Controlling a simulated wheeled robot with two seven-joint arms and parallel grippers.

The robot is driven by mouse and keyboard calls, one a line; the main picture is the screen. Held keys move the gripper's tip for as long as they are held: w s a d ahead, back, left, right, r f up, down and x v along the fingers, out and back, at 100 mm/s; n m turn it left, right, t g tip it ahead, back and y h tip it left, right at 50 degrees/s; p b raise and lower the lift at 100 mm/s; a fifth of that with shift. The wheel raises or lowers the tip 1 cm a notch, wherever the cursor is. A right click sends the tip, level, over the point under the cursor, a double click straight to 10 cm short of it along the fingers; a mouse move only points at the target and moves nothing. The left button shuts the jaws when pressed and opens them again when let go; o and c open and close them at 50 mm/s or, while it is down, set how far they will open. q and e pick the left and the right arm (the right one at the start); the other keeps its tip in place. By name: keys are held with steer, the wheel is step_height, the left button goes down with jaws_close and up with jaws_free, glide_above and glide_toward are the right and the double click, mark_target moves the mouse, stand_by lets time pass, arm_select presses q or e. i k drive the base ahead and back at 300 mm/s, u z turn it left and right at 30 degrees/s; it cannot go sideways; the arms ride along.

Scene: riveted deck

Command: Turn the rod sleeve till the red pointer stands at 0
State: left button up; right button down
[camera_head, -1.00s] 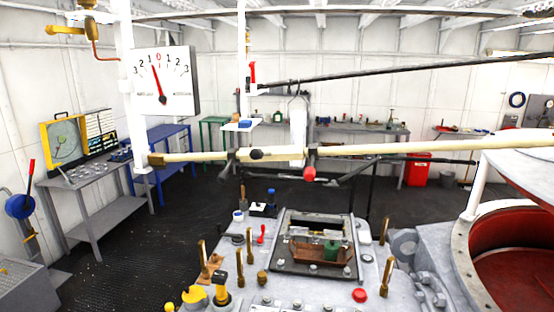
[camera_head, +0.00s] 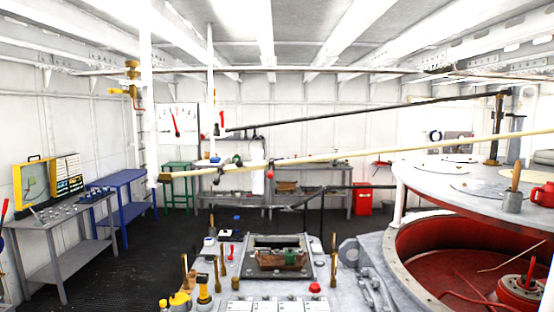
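A long cream rod (camera_head: 400,148) runs across the view, rising to the right. A thicker sleeve (camera_head: 252,166) sits around the rod near its left part, with a dark knob (camera_head: 236,160) at its left and a red knob (camera_head: 270,172) at its right end. Neither of my grippers shows in the view.
A grey machine top (camera_head: 250,285) with brass pins stands in front below the rod. A large red-lined drum (camera_head: 425,250) is at the right. A dark rod (camera_head: 370,117) crosses above. Benches line the walls; dark floor between is open.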

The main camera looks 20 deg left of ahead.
mark_target(239, 166)
steer(key=u, duration=0.5)
steer(key=i, duration=0.5)
steer(key=u, duration=0.35)
